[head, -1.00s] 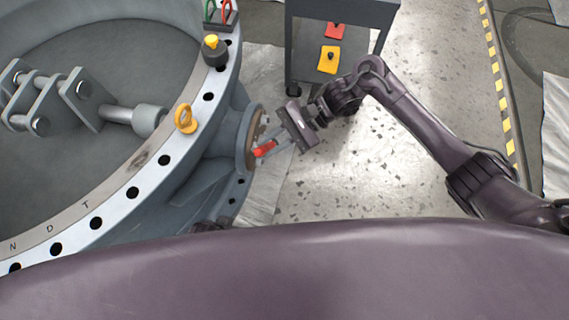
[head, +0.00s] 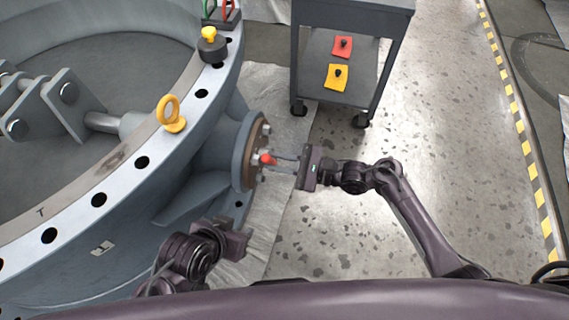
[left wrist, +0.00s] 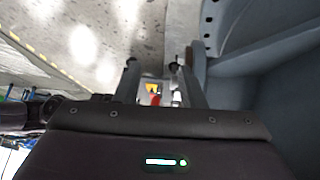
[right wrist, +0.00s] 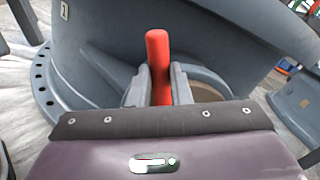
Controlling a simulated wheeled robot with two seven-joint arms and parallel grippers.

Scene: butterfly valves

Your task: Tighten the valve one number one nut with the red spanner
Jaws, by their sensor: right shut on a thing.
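The large grey butterfly valve (head: 130,215) fills the left of the head view. Its side flange (head: 243,160) carries several nuts and faces my right arm. My right gripper (head: 276,163) is shut on the red spanner (head: 267,159) close in front of that flange. In the right wrist view the red handle (right wrist: 158,60) stands up between the fingers; the spanner's head is hidden. I cannot tell whether it sits on a nut. My left gripper (left wrist: 160,72) has its fingers apart and empty, below the flange; a small red part shows beyond it in the left wrist view.
A yellow lifting eye (head: 172,115) and a yellow-topped black knob (head: 211,46) stand on the valve's rim. A dark cart (head: 350,85) with red and yellow pads is at the back.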

